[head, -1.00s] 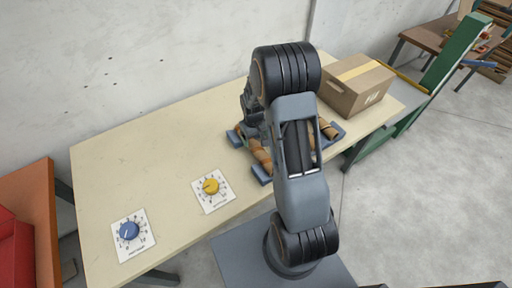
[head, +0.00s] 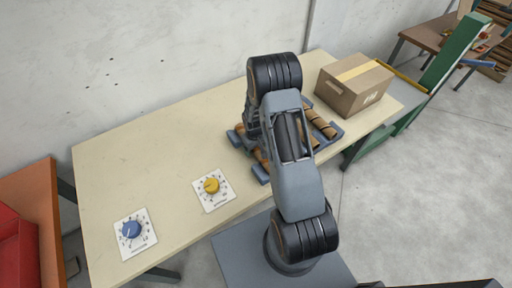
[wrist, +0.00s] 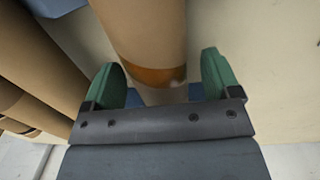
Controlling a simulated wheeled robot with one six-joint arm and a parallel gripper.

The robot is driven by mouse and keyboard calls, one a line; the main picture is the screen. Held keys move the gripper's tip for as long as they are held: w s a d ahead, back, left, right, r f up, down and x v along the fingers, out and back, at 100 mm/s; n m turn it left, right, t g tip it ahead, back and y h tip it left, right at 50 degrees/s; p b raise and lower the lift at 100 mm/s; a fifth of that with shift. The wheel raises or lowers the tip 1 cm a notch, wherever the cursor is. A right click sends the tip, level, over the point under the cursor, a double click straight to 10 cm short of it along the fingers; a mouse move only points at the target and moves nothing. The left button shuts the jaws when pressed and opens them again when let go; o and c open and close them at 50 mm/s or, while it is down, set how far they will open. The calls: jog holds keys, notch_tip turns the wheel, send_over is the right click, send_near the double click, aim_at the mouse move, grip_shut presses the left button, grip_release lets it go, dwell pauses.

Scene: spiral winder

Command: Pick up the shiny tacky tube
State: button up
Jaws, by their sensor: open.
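A brown cardboard tube (wrist: 145,30) with a shiny amber band (wrist: 155,76) runs down the middle of the wrist view. My gripper (wrist: 162,82) is open, with one green finger on each side of this tube. In the head view, several tubes (head: 320,122) lie in a blue rack (head: 336,130) on the table. My arm hides part of the rack and my fingertips there.
Other tubes (wrist: 35,60) lie to the left in the wrist view. The cream table (head: 150,170) carries a yellow dial (head: 211,186), a blue dial (head: 131,230) and a cardboard box (head: 355,85) behind the rack. The table's left half is mostly clear.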

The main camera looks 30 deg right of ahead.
jog(key=shift+c, duration=0.2)
jog(key=c, duration=1)
jog(key=shift+r, duration=0.1)
